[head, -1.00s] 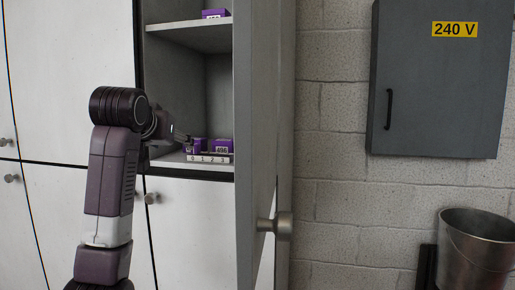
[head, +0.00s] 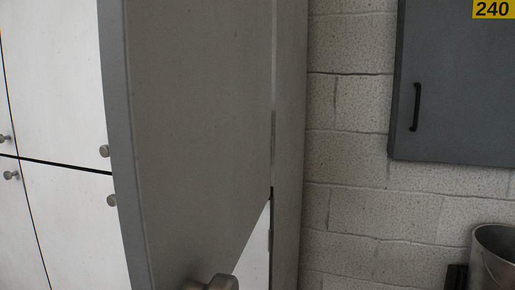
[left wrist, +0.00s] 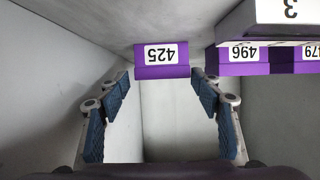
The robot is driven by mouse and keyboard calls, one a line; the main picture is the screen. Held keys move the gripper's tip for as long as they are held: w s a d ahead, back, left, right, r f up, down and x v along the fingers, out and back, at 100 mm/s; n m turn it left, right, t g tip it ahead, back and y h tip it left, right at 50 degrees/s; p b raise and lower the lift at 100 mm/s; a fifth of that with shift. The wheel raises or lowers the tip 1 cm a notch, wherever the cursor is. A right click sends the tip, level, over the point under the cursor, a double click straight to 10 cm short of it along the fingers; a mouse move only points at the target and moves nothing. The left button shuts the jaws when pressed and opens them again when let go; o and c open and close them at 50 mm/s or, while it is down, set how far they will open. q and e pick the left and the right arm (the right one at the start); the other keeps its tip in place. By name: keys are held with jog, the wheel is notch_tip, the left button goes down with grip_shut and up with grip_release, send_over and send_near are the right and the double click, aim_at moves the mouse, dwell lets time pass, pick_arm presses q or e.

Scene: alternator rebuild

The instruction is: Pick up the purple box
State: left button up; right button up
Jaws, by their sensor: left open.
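A purple box (left wrist: 162,70) with a white label reading 425, upside down in the left wrist view, lies ahead of my left gripper. My left gripper (left wrist: 163,84) is open, with one blue-padded finger toward each side of the box. I see no grip on the box, and I cannot tell how far it is from the fingertips. More purple boxes, labelled 496 (left wrist: 243,68) and 479 (left wrist: 308,67), sit to the right. In the head view the open locker door hides the shelves and my left arm. My right gripper is not in view.
The grey locker door (head: 200,130) stands open across the middle of the head view, with a knob (head: 212,283) low on it. Closed white lockers (head: 55,80) are on the left. A grey electrical cabinet (head: 455,90) and a metal bucket (head: 495,255) are on the right.

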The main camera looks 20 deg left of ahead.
pick_arm(q)
jog(key=shift+p+x, duration=0.75)
jog(key=shift+x, duration=0.35)
jog(key=shift+p+x, duration=0.55)
jog(key=shift+x, duration=0.7)
jog(key=shift+w+a+f, duration=0.15)
jog(key=shift+w+f, duration=0.15)
jog(key=shift+w, duration=0.05)
jog(key=shift+c, duration=1.1)
jog(key=c, duration=0.7)
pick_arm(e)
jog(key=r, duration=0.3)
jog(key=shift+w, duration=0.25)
pick_arm(q)
jog(key=shift+r, duration=0.15)
